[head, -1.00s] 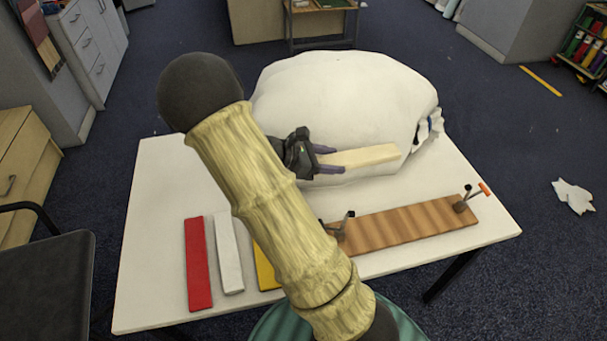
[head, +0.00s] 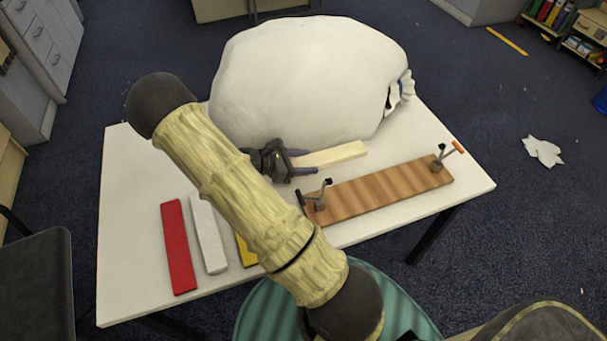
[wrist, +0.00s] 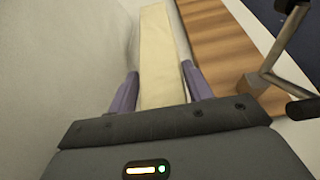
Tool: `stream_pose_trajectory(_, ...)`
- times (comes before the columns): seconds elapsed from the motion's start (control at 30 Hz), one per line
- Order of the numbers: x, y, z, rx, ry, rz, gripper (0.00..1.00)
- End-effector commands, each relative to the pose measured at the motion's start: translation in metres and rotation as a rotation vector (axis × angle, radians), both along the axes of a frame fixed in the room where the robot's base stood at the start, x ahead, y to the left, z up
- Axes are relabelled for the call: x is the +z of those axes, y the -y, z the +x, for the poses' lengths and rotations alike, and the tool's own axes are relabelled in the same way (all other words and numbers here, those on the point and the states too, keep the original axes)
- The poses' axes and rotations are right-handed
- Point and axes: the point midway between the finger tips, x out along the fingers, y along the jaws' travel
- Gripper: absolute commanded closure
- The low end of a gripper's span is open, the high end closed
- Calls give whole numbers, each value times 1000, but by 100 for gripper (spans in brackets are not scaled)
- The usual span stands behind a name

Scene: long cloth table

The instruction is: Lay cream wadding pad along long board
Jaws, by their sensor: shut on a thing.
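My gripper (head: 303,163) is shut on the cream wadding pad (head: 338,155), holding it near one end, with the rest sticking out ahead to the right. In the wrist view the pad (wrist: 158,55) runs away from between the purple fingers (wrist: 158,90). The long board (head: 385,189), brown and striped, lies just in front and to the right of the pad, roughly parallel to it. It also shows in the wrist view (wrist: 215,45), beside the pad. A clamp (head: 318,192) stands at its left end and another clamp (head: 442,157) with an orange handle at its right end.
A large white stuffed bag (head: 310,80) fills the back of the white table (head: 130,220), close behind the pad. Red (head: 178,245), white (head: 208,232) and yellow (head: 246,252) strips lie at the left. My arm hides part of the yellow one.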

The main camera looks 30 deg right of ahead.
Motion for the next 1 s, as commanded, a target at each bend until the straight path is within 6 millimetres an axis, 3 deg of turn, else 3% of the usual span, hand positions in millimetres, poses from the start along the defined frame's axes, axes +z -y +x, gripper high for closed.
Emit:
stream_pose_trajectory(0.1,-15,0,0,0,-1,-1,71)
stream_pose_trajectory(0.47,-18,0,0,0,1,0,71)
stream_pose_trajectory(0.73,-52,0,0,-1,0,0,71)
stream_pose_trajectory(1.0,-54,0,0,0,1,0,71)
